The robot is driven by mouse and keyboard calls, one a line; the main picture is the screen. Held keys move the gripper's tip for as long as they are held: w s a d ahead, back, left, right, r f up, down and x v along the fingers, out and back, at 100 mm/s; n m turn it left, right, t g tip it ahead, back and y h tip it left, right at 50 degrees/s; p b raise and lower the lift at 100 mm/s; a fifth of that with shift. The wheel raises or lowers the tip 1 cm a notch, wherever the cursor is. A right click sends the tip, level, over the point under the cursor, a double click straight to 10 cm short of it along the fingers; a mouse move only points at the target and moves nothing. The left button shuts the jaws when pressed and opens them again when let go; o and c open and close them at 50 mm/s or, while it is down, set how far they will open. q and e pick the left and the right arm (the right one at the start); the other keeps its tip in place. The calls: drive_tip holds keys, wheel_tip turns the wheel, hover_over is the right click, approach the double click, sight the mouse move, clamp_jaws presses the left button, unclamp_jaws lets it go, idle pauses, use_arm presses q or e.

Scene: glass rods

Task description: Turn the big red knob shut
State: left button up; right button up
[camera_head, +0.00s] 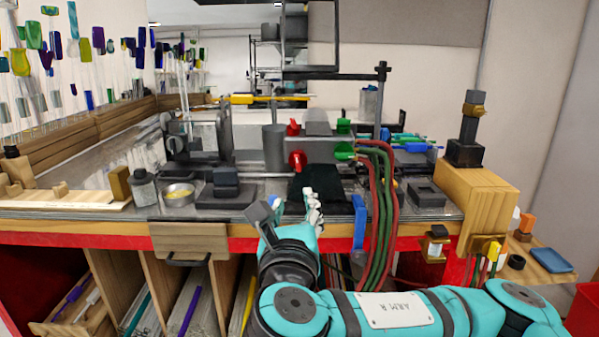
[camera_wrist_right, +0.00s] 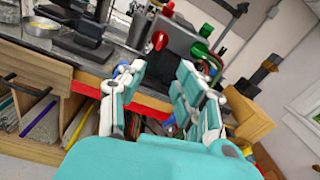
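The big red knob (camera_head: 297,159) sits on the front of the torch apparatus, above the dark plate at the bench's middle. In the right wrist view the red knob (camera_wrist_right: 160,41) shows beyond my fingers, near the top. My right gripper (camera_head: 313,204) reaches up from below at the bench's front edge, below and in front of the knob and apart from it. In the wrist view my right gripper (camera_wrist_right: 160,88) has its two fingers spread with nothing between them. My left gripper is not in view.
A smaller red knob (camera_head: 293,128) sits above the big one. Green knobs (camera_head: 344,151) and red and green hoses (camera_head: 378,210) are to the right. A grey cylinder (camera_head: 274,147) stands left of the knob. A blue handle (camera_head: 359,222) hangs at the bench edge.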

sight(298, 164)
drive_tip(key=w, duration=0.5)
drive_tip(key=w+p, duration=0.1)
drive_tip(key=w, duration=0.5)
drive_tip(key=w+p, duration=0.1)
drive_tip(key=w, duration=0.5)
drive_tip(key=shift+w+d, duration=0.2)
drive_tip(key=shift+d, duration=0.1)
clamp_jaws()
